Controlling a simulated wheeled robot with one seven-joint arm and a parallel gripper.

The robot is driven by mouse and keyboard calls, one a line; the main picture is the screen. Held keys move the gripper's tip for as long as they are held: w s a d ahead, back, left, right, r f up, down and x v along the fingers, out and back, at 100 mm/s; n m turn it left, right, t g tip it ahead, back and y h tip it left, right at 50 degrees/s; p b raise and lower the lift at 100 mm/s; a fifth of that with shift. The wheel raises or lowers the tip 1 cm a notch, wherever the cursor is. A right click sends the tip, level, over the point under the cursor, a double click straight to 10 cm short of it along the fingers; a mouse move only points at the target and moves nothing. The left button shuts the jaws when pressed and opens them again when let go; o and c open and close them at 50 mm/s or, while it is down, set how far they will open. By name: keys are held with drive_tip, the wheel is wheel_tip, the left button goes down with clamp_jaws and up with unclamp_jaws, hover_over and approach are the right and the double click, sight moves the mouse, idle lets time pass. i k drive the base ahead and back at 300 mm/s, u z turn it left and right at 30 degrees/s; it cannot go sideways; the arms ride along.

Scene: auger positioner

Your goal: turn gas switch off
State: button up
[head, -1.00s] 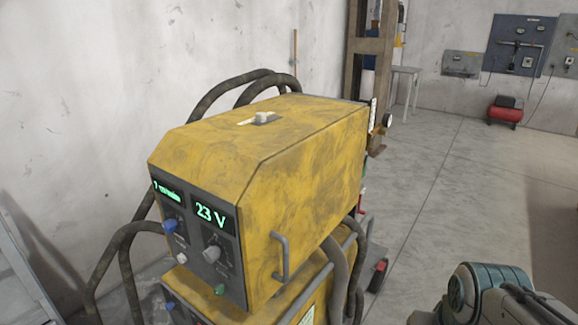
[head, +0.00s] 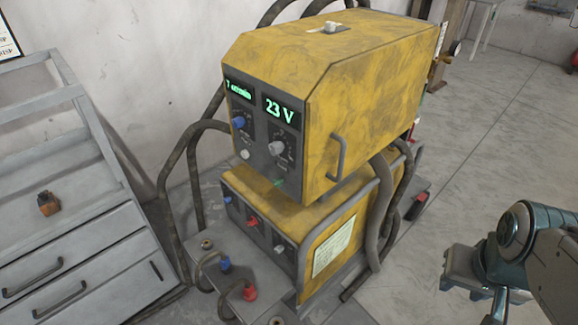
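The yellow welding machine (head: 350,75) stands near the wall, with a dark front panel showing green displays, one reading 23 V (head: 278,109). The panel has a blue knob (head: 239,122), a grey knob (head: 276,148), a small white knob (head: 245,155) and a green fitting (head: 279,182). A white switch (head: 331,27) sits on a small plate on top. No readable label tells me which one is the gas switch. My gripper (head: 462,268) seems to be the grey end part at the lower right, apart from the machine; its fingers cannot be made out.
A lower yellow unit (head: 340,225) stands beneath, with a red switch (head: 252,222) and cables at its front. Thick hoses (head: 380,200) hang on the right side. A grey drawer cabinet (head: 70,250) stands at left. The floor (head: 500,130) at right is clear.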

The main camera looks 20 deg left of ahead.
sight(277, 182)
drive_tip(key=k, duration=1.05)
drive_tip(key=u, duration=0.05)
drive_tip(key=i, duration=0.6)
drive_tip(key=u, duration=0.8)
drive_tip(key=i, duration=0.35)
drive_tip(key=u, duration=1.3)
drive_tip(key=k, duration=1.2)
drive_tip(key=u, duration=1.2)
drive_tip(key=i, duration=0.6)
drive_tip(key=z, duration=0.5)
drive_tip(key=i, duration=1.05)
drive_tip(key=z, duration=1.45)
drive_tip(key=i, duration=0.45)
drive_tip(key=z, duration=0.45)
